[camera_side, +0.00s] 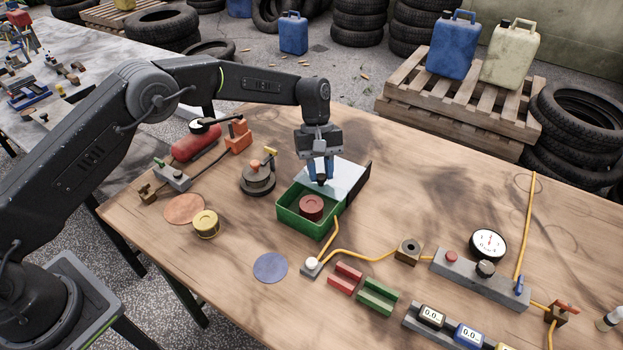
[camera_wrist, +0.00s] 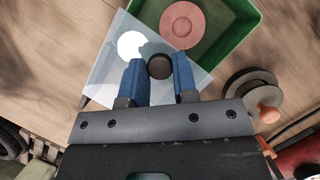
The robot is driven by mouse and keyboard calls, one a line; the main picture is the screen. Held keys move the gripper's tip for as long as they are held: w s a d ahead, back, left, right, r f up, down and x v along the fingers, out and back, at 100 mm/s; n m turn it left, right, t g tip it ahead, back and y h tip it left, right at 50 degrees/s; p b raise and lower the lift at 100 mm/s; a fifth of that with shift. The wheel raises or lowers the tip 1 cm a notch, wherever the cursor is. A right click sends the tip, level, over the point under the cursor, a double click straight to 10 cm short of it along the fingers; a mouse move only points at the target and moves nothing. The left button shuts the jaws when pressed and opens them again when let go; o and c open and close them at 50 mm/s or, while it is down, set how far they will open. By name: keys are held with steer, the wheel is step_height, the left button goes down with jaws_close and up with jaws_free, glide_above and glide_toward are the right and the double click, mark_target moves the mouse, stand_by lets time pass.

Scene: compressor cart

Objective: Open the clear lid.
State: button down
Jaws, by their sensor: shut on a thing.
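A green open-topped box (camera_side: 292,222) stands mid-table with a dark red round piece (camera_side: 311,207) inside; the box (camera_wrist: 247,45) also shows in the wrist view. The clear lid (camera_side: 345,176) lies over the box's back part and reaches beyond it, leaving the front part uncovered. It looks pale and glassy in the wrist view (camera_wrist: 105,72). My gripper (camera_side: 321,179) is over the lid, its blue fingers on either side of the lid's dark knob (camera_wrist: 160,66). It is shut on the knob. The lid's exact tilt is hard to tell.
A grey round stand with an orange knob (camera_side: 258,180) is left of the box. A brass weight (camera_side: 206,224) and a red cylinder (camera_side: 196,142) are farther left. A yellow hose (camera_side: 365,254) runs from the box's front right. The table behind right is clear.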

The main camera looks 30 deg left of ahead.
steer(key=shift+w+d, duration=0.1)
steer(key=shift+w, duration=1.75)
steer(key=shift+r, duration=0.1)
steer(key=c, duration=0.9)
jaws_free()
step_height(320, 180, up, 4)
steer(key=shift+r, duration=0.2)
steer(key=a+r, duration=0.2)
steer(key=a, duration=0.2)
steer(key=s+a+r, duration=0.1)
steer(key=a+r, duration=0.1)
steer(key=a, duration=0.1)
steer(key=s+a+r, duration=0.1)
steer(key=a+r, duration=0.1)
steer(key=a, duration=0.2)
steer(key=shift+s+a+r, duration=0.2)
steer(key=shift+a+r, duration=0.05)
steer(key=shift+a, duration=0.05)
